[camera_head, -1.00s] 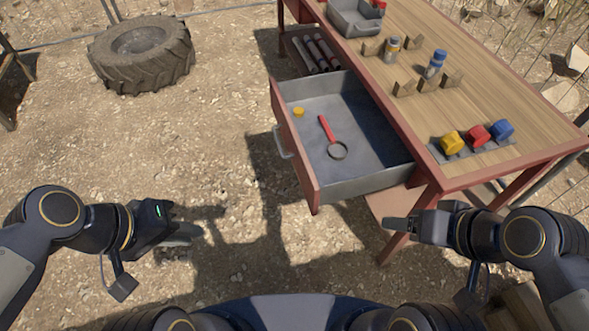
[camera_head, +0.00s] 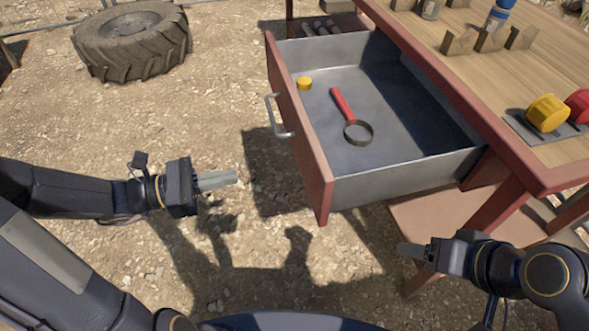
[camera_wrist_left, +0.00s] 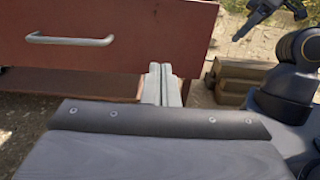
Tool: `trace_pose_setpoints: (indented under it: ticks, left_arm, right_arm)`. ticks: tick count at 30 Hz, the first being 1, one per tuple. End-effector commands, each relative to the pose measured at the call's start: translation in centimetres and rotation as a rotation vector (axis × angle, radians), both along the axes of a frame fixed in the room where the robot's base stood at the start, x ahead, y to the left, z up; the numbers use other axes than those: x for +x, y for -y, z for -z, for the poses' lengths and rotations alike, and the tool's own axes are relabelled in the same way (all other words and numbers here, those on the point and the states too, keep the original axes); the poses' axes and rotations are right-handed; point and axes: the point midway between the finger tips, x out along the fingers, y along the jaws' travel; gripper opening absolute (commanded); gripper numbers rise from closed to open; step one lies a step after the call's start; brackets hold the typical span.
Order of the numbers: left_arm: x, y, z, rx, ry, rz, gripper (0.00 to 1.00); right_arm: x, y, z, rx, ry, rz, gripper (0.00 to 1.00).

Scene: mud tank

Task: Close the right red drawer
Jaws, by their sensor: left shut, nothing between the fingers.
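The red drawer (camera_head: 312,150) is pulled out of the table's left side, with a grey metal handle (camera_head: 279,117) on its red front. A red-handled magnifying glass (camera_head: 352,117) and a yellow round piece (camera_head: 304,83) lie inside. My left gripper (camera_head: 234,178) is shut and empty, left of the drawer front and apart from it. In the left wrist view the shut fingers (camera_wrist_left: 161,85) appear below the drawer's red front (camera_wrist_left: 150,35) and right of its handle (camera_wrist_left: 70,39). My right gripper (camera_head: 402,248) is below and right of the drawer; its fingers look closed together.
The wooden table top (camera_head: 480,90) with red edges holds wooden holders (camera_head: 490,40), a blue-capped bottle (camera_head: 499,15) and yellow and red knobs (camera_head: 546,113). A big tyre (camera_head: 130,42) lies at the upper left.

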Motion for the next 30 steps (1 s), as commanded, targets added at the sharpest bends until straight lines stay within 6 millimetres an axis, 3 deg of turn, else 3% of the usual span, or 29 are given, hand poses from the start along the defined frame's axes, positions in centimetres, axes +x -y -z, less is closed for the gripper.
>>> trace_pose_setpoints:
  ticks: [5,18,24,30]
  left_arm:
    - [0.6,2.3,0.1,0.000,0.002,0.007,0.00]
    - [3.3,10.8,0.2,0.002,0.004,0.008,0.00]
    - [4.0,12.7,0.0,0.002,0.003,0.005,0.00]
    - [4.2,13.2,-0.2,0.003,0.002,0.004,0.00]
  right_arm:
    - [0.0,0.0,0.7,0.000,0.001,0.000,0.65]
    - [0.0,0.0,3.8,0.000,0.000,0.000,0.65]
    - [0.0,0.0,4.4,0.000,0.000,0.000,0.65]
    - [0.0,0.0,4.5,0.000,0.000,0.000,0.65]
